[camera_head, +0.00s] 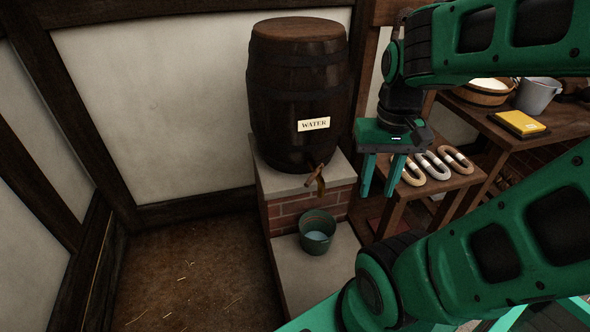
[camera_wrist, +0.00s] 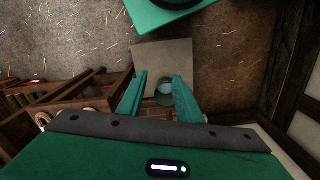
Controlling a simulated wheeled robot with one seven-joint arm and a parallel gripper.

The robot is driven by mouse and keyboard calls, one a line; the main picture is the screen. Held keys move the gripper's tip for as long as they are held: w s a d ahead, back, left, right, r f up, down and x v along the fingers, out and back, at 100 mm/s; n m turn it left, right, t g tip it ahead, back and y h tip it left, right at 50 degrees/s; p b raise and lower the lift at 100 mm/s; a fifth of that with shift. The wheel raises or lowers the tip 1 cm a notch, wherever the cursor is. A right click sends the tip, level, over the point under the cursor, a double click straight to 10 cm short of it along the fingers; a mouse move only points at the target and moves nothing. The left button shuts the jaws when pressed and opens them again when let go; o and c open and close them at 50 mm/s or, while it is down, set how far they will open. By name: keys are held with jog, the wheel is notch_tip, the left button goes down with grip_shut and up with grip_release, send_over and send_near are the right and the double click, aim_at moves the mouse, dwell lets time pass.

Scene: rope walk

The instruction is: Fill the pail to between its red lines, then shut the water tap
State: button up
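A dark wooden barrel (camera_head: 298,100) labelled WATER stands on a brick plinth. Its small wooden tap (camera_head: 317,180) sticks out low at the front; I cannot make out a stream or whether it is open. The green pail (camera_head: 305,244) stands upright on the pale slab below the tap, with pale blue water inside. My gripper (camera_head: 379,194) is open and empty, pointing down, right of the tap and higher than the pail. In the wrist view the pail (camera_wrist: 164,88) appears below, between the spread fingers.
The brick plinth (camera_head: 288,208) and pale slab (camera_head: 318,285) lie under the barrel and pail. A small wooden stand with several rope loops (camera_head: 438,165) is right of my gripper. A bench beyond holds a grey bucket (camera_head: 538,95) and yellow block (camera_head: 520,123). The left floor is clear.

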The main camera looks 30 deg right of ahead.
jog(key=shift+w, duration=0.1)
jog(key=m, duration=0.6)
send_over(311, 177)
notch_tip(311, 177, down, 8)
notch_tip(311, 177, down, 10)
jog(key=shift+a+f, duration=0.1)
